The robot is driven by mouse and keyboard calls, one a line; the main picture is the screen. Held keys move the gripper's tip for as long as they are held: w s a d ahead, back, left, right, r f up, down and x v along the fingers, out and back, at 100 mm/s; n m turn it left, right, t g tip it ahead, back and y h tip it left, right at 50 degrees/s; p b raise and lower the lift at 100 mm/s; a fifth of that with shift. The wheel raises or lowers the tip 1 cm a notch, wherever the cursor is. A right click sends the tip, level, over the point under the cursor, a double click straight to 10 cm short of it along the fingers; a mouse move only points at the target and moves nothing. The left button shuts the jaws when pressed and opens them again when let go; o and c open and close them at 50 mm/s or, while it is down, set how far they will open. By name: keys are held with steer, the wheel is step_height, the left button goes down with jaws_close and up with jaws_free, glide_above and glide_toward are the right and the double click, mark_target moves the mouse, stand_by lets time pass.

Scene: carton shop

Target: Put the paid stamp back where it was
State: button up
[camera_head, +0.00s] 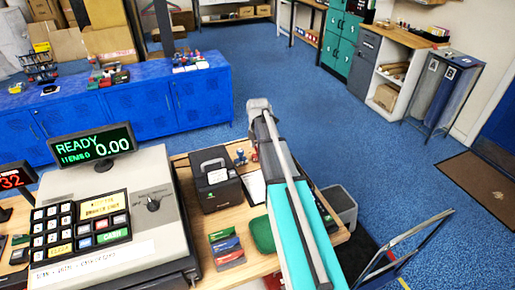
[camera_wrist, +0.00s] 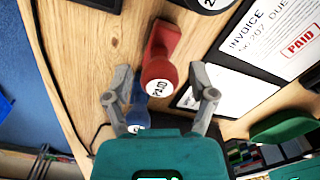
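The paid stamp (camera_wrist: 161,75) is red, with a round knob labelled PAID, and stands on the wooden counter (camera_wrist: 85,60). In the wrist view it lies between the two fingers of my gripper (camera_wrist: 162,96), which are spread wide with visible gaps on both sides. A blue stamp (camera_wrist: 138,112) is close beside it, partly behind my gripper's body. In the head view the blue stamp (camera_head: 240,157) and a bit of the red stamp (camera_head: 254,153) show beside my arm. My gripper is mostly hidden there by the arm.
An invoice (camera_wrist: 270,30) with a red PAID mark lies right of the stamps in the wrist view. A black printer (camera_head: 215,182), a cash register (camera_head: 110,225) and a green pad (camera_head: 262,235) stand nearby. The counter's left edge is close in the wrist view.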

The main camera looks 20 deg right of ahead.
mark_target(257, 148)
steer(key=shift+r, duration=0.15)
stand_by(0.3)
step_height(257, 148, up, 12)
steer(key=p, duration=1.2)
steer(key=shift+a, duration=0.1)
stand_by(0.6)
steer(key=s+a+m, duration=0.7)
steer(key=s+m, duration=0.4)
steer(key=s+a+m, duration=0.8)
steer(key=s+m, duration=0.2)
steer(key=m, duration=0.1)
steer(key=shift+s+a+m, duration=0.2)
steer(key=shift+s+m, duration=0.1)
steer(key=shift+s, duration=0.05)
